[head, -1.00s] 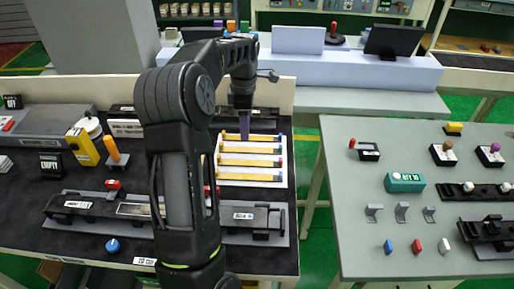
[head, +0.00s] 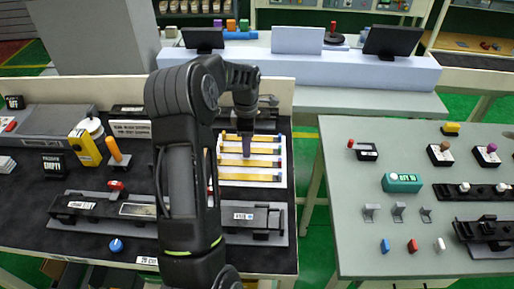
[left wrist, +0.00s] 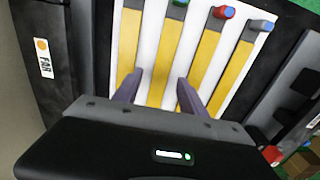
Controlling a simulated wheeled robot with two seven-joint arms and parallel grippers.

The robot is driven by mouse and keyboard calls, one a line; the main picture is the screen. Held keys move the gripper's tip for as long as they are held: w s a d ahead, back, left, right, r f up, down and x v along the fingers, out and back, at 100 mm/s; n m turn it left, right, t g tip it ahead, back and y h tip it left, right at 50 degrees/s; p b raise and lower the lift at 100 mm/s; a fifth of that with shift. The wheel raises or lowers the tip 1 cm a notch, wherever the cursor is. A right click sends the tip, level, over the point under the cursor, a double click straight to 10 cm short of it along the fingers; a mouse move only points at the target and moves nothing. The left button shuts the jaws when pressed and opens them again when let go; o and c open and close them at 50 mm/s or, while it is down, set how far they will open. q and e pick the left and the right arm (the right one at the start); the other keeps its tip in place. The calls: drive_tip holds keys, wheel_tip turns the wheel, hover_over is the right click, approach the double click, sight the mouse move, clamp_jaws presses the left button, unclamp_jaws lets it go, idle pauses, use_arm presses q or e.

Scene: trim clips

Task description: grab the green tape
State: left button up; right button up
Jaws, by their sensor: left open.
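The green tape (left wrist: 161,68) is a yellow strip with a green end cap, seen in the left wrist view. It is one of several yellow strips lying side by side on a white board (left wrist: 192,44); the board also shows in the head view (head: 230,184). My left gripper (left wrist: 159,77) is open, with its purple fingers on either side of the green-capped strip, holding nothing. Its right finger is close to the red-capped strip (left wrist: 207,52). In the head view, the left gripper (head: 246,146) is over the board. My right gripper is not in view.
A blue-capped strip (left wrist: 235,70) lies at the right of the board in the left wrist view. A dark fixture (head: 240,216) lies in front of the board. A grey table (head: 335,220) is at the right.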

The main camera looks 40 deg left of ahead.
use_arm(q)
drive_tip(key=shift+f, duration=0.35)
idle(0.3)
clamp_jaws()
idle(0.4)
